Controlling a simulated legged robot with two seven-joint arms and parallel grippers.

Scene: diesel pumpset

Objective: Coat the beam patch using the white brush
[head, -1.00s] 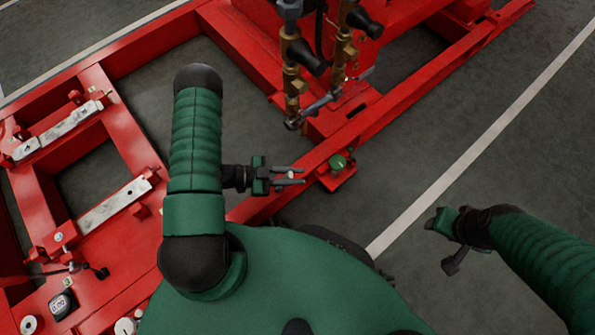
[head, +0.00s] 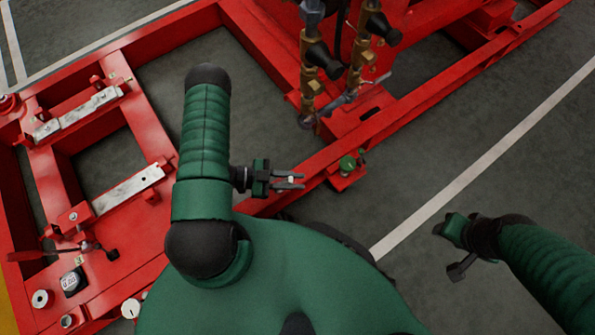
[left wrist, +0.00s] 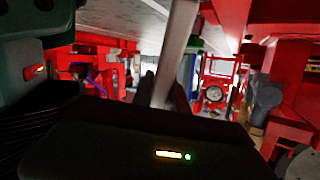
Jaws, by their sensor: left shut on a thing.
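My left gripper (head: 288,180) is shut on a white thing that shows as a small spot between its fingers in the head view. In the left wrist view this is a pale, round handle (left wrist: 178,50) standing up between the dark fingers, likely the white brush; its bristles are not visible. The gripper is over the inner side of the long red beam (head: 310,166). I cannot make out a distinct patch on the beam. My right gripper (head: 450,245) hangs over bare floor at the right, apart from the frame, its jaw opening unclear.
Pale metal bars (head: 128,188) lie on the red frame at left. The grey floor at right is clear.

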